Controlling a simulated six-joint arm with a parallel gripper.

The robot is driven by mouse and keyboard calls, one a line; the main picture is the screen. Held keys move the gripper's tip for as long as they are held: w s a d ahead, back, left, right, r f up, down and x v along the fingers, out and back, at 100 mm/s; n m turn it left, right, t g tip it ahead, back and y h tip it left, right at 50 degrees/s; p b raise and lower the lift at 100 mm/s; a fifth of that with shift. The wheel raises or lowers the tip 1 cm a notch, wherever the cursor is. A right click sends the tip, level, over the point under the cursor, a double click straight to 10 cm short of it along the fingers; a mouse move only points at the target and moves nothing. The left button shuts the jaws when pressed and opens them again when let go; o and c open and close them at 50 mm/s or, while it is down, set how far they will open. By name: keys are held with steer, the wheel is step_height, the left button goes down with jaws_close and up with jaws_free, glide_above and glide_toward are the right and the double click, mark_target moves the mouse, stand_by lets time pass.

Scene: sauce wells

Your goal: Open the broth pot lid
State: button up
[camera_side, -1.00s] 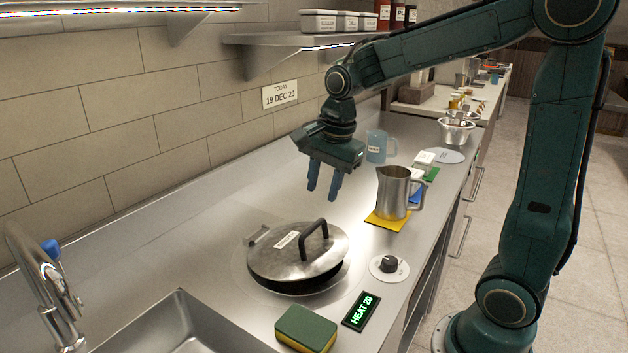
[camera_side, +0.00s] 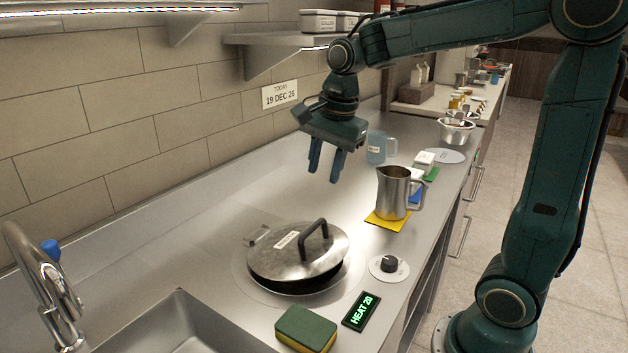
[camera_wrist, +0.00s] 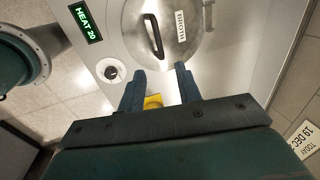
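The broth pot lid (camera_side: 285,262) is a round steel lid with an upright dark handle (camera_side: 314,236) and a small white label. It sits on the pot (camera_side: 312,288) on the steel counter, and little of the pot shows below it. In the wrist view the lid (camera_wrist: 188,42) and its handle (camera_wrist: 153,36) lie at the top, beyond my fingertips. My gripper (camera_side: 324,171) is open and empty, in the air above the counter, behind and above the lid. In the wrist view its two fingers (camera_wrist: 160,82) stand apart.
A steel pitcher (camera_side: 392,192) stands on a yellow mat (camera_side: 384,222) right of my gripper, with a blue jug (camera_side: 376,148) behind. A knob (camera_side: 389,265), a HEAT 20 display (camera_side: 361,311) and a sponge (camera_side: 306,328) lie near the lid. The sink (camera_side: 170,325) is front left.

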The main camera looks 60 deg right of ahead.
steer(key=shift+c, duration=0.4)
jaws_close()
steer(key=s+f+m+t, duration=0.3)
steer(key=f+m, duration=0.3)
steer(key=m, duration=1.2)
steer(key=shift+s+d, duration=0.4)
steer(key=shift+s, duration=0.4)
